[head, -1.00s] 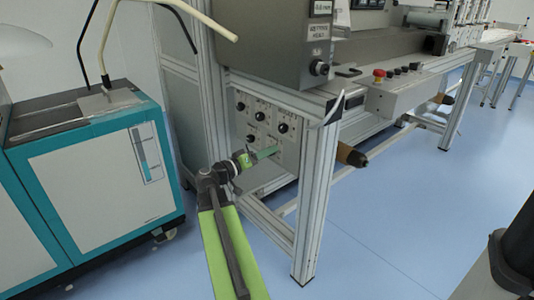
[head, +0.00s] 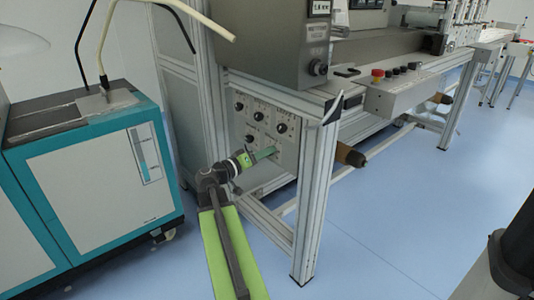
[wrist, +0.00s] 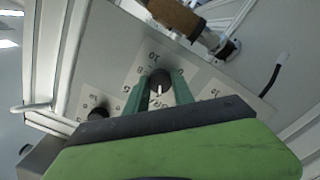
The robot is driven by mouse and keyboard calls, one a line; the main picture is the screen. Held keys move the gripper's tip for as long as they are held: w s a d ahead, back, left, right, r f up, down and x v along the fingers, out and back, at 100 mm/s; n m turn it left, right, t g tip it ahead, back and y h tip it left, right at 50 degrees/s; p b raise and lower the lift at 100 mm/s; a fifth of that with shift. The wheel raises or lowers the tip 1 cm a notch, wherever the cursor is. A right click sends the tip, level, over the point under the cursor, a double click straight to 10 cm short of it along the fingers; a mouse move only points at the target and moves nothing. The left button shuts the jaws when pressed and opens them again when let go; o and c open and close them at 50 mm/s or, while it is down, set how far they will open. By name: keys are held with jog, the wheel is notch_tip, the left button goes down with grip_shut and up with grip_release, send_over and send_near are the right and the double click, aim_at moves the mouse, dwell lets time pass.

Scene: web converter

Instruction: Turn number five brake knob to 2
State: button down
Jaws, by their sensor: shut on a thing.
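A grey brake panel (head: 289,152) on the machine frame carries several black knobs on numbered dials. My gripper (head: 274,152) reaches its lower right part, where the knob is hidden by the fingers. In the wrist view my gripper (wrist: 161,88) is shut on a black knob (wrist: 160,77), one green finger on each side. The knob's white mark points down in the picture, toward my gripper body. Dial figures, including a 10 at the top, surround it. I cannot read which figure the mark points to, nor the knob's own label.
Another black knob (wrist: 98,113) sits to the left in the wrist view. A brown roller (head: 350,155) sticks out right of the panel. A frame post (head: 316,205) stands close by. A teal and white cabinet (head: 100,190) is at left.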

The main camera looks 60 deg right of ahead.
jog(key=shift+a, duration=0.15)
jog(key=n, duration=1)
jog(key=shift+n, duration=0.3)
dwell(0.5)
jog(key=c, duration=1.1)
grip_release()
jog(key=shift+o, duration=0.2)
jog(key=v, duration=1.7)
jog(key=shift+w+a, duration=0.2)
jog(key=shift+a, duration=0.05)
